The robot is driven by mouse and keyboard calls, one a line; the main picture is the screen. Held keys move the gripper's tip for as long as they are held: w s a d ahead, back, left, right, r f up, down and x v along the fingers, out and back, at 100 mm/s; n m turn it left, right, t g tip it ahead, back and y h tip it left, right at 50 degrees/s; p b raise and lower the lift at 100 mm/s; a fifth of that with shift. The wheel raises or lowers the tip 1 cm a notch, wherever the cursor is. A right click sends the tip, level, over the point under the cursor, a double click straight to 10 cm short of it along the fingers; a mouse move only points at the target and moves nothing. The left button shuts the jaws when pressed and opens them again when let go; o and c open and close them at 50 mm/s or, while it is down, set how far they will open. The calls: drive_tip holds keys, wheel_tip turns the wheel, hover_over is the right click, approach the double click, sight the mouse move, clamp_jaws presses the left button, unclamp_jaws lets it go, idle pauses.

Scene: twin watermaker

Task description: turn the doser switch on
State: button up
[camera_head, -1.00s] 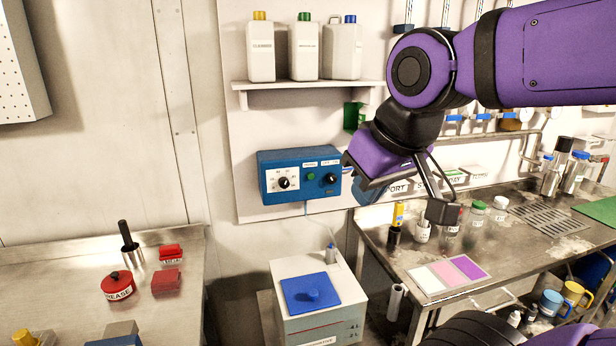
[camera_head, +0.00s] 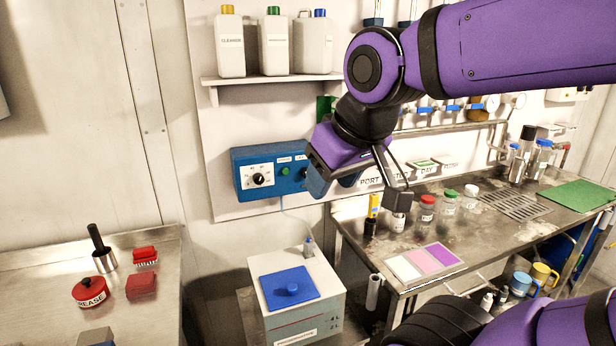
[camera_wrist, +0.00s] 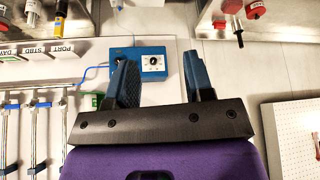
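The doser is a blue box (camera_head: 240,160) on the wall, with a white-faced dial (camera_head: 258,179), a green lamp (camera_head: 285,171) and a black switch knob (camera_head: 304,172) at its right. I cannot tell the knob's setting. My gripper (camera_head: 333,187) is in front of the box's right end and partly covers it, close beside the knob in the picture. In the wrist view my gripper (camera_wrist: 158,65) has two blue fingers spread apart with nothing between them.
A shelf (camera_head: 270,78) with several bottles is above the doser. A white container with a blue lid (camera_head: 290,290) stands below. A workbench (camera_head: 345,235) with jars is at the right; a metal table (camera_head: 40,260) with red items is at the left.

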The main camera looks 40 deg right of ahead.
drive_tip(key=shift+o, duration=0.5)
drive_tip(key=w+d+f+t, duration=0.1)
drive_tip(key=w+d+f, duration=0.1)
drive_tip(key=w, duration=0.4)
drive_tip(key=w+d+f+t+h, duration=0.1)
drive_tip(key=w+d+f, duration=0.1)
drive_tip(key=w, duration=0.5)
drive_tip(key=shift+w+d+t, duration=0.15)
drive_tip(key=shift+w+t, duration=0.15)
drive_tip(key=shift+t, duration=0.1)
drive_tip(key=w+d+f+t+h, duration=0.1)
drive_tip(key=w+d+f+t, duration=0.4)
drive_tip(key=w+d+f, duration=0.6)
drive_tip(key=d+f+m+t+h, duration=0.3)
drive_tip(key=d+f+t, duration=0.1)
drive_tip(key=x, duration=1.1)
drive_tip(key=shift+w, duration=0.35)
drive_tip(key=shift+d+f, duration=0.15)
drive_tip(key=c, duration=0.9)
